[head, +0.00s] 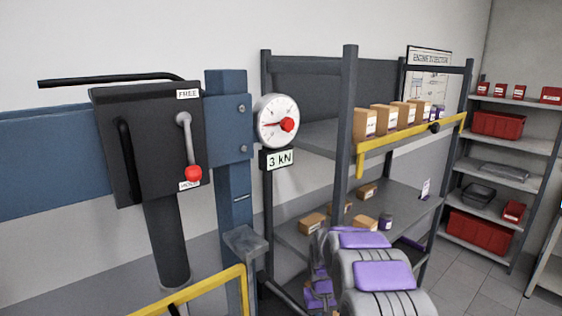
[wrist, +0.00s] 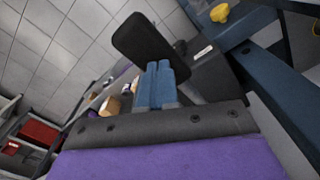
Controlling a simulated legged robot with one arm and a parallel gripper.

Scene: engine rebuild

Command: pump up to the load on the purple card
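The press has a dark pump housing (head: 150,140) with a short lever ending in a red knob (head: 193,173). The lever hangs down, away from the FREE label (head: 188,94), and its knob partly covers the lower label. A long black bar (head: 110,80) extends left from the top. The round gauge (head: 277,121) has a red needle pointing left, and the display (head: 279,160) reads 3 kN. A small white-and-purple card (head: 425,189) stands on the middle shelf; its writing is unreadable. My gripper's blue fingers (wrist: 160,84) sit close together in the wrist view, with nothing visible between them.
A shelf rack (head: 350,130) with boxes stands right of the press. A yellow rail (head: 410,135) crosses its front, and another yellow rail (head: 205,291) is low in front of the press. A dark rounded piece (wrist: 143,38) is beyond my fingers.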

